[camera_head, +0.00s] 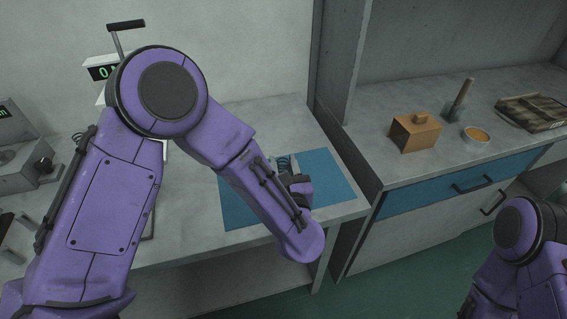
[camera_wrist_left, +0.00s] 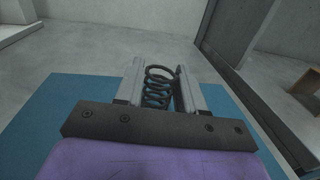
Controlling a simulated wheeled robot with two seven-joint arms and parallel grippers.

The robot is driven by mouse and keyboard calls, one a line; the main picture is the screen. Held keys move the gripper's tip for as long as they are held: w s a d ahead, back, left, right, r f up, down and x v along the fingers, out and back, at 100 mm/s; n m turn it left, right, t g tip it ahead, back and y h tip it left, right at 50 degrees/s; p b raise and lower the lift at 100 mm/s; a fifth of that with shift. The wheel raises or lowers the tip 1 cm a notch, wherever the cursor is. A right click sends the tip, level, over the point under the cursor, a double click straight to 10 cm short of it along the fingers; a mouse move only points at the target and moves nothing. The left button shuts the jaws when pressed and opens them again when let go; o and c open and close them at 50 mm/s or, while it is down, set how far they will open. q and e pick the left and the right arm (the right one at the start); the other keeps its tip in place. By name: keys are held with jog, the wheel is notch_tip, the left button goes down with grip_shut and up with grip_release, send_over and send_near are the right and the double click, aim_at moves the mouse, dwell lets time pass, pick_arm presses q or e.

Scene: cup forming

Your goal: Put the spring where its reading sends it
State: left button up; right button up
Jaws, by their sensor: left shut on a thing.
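The dark coil spring (camera_wrist_left: 158,88) stands between the two grey fingers of my left gripper (camera_wrist_left: 161,82) in the left wrist view. The gripper is shut on it over the blue mat (camera_head: 338,182); whether the spring touches the mat is unclear. In the head view my left gripper (camera_head: 286,163) is mostly hidden behind my purple forearm. A display with green digits (camera_head: 101,72) shows a "0" at the back left, the rest hidden by my arm. My right arm shows at the lower right, its gripper out of view.
A second instrument with a green display (camera_head: 5,112) stands at the far left. On the right counter are an orange-brown box (camera_head: 415,132), a cup with orange contents (camera_head: 476,136), an upright grey rod (camera_head: 461,98) and a slatted brown tray (camera_head: 533,110). A grey wall panel (camera_head: 345,60) divides the counters.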

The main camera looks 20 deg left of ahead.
pick_arm(q)
jog(key=shift+f, duration=0.15)
jog(key=o, duration=1.1)
jog(key=shift+r, duration=0.45)
jog(key=v, duration=0.3)
jog(key=b+v, duration=0.1)
jog(key=v, duration=0.3)
jog(key=b+v, duration=0.1)
jog(key=v, duration=0.3)
jog(key=shift+f, duration=0.3)
jog(key=shift+s+d, duration=0.15)
jog(key=shift+s, duration=0.4)
